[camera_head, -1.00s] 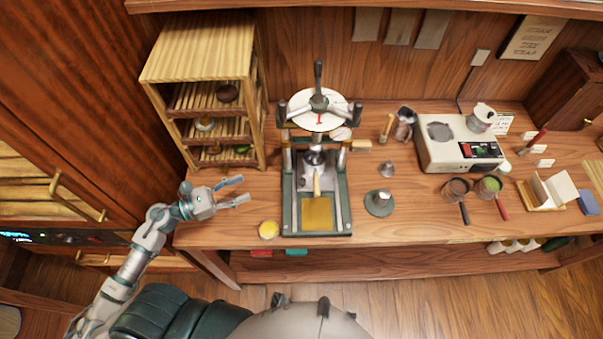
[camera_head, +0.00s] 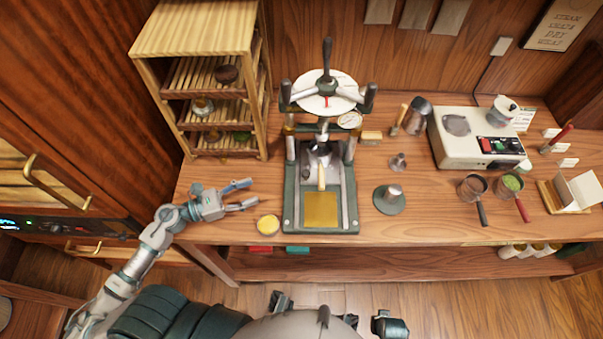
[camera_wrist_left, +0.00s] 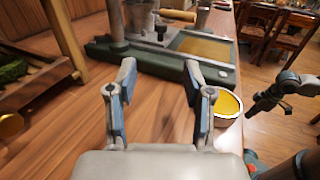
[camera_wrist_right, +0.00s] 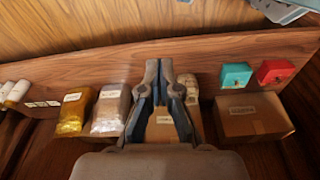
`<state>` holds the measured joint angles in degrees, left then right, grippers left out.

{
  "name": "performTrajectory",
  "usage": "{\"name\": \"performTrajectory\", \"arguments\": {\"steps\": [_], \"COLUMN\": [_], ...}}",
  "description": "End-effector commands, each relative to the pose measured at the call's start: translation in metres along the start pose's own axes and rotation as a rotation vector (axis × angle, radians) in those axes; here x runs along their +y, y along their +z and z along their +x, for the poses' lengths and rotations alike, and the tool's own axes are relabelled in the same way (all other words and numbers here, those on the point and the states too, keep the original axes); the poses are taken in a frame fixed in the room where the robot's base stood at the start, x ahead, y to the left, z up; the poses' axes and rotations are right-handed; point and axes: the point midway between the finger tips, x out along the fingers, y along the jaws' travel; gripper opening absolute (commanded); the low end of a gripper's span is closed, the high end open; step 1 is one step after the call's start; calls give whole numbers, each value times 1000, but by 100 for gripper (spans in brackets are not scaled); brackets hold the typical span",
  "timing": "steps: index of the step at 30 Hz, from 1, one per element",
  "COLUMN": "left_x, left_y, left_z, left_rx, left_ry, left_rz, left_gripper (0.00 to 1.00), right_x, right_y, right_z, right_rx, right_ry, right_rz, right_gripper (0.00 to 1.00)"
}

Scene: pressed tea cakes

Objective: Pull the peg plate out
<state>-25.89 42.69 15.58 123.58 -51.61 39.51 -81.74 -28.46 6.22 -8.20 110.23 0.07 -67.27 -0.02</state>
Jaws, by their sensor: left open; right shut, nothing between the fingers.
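The press (camera_head: 327,130) stands on the bench with a dark green base. A gold square plate (camera_head: 321,209) lies in the front of the base, with a short wooden handle (camera_head: 321,177) just behind it; I cannot tell which part is the peg plate. The gold plate also shows in the left wrist view (camera_wrist_left: 205,47). My left gripper (camera_head: 246,194) is open and empty over the bench, left of the press base and apart from it. My right gripper (camera_wrist_right: 160,68) is shut and empty, low in front of the under-bench shelf.
A small yellow bowl (camera_head: 268,225) sits between my left gripper and the press's front corner. A slatted wooden rack (camera_head: 205,85) stands behind left. A dark round stand (camera_head: 389,199) is right of the press. Boxes (camera_wrist_right: 252,117) and packets fill the shelf below.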

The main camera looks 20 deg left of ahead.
Motion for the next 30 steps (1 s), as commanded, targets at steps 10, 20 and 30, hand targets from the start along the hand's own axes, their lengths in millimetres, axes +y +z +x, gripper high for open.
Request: {"name": "performTrajectory", "arguments": {"steps": [10, 20, 30], "left_x": [0, 0, -1], "left_y": [5, 4, 0], "left_z": [80, 143, 159], "left_rx": [-3, -3, 1], "left_ry": [-2, 0, -1], "left_rz": [7, 2, 2], "left_gripper": [51, 51, 51], "right_x": [-1, -2, -3], "right_y": [11, 36, 44], "right_z": [22, 57, 67], "right_rx": [-9, -23, -26], "right_ry": [-1, -2, -2], "right_rz": [-3, -8, -10], "right_gripper": [0, 0, 0]}}
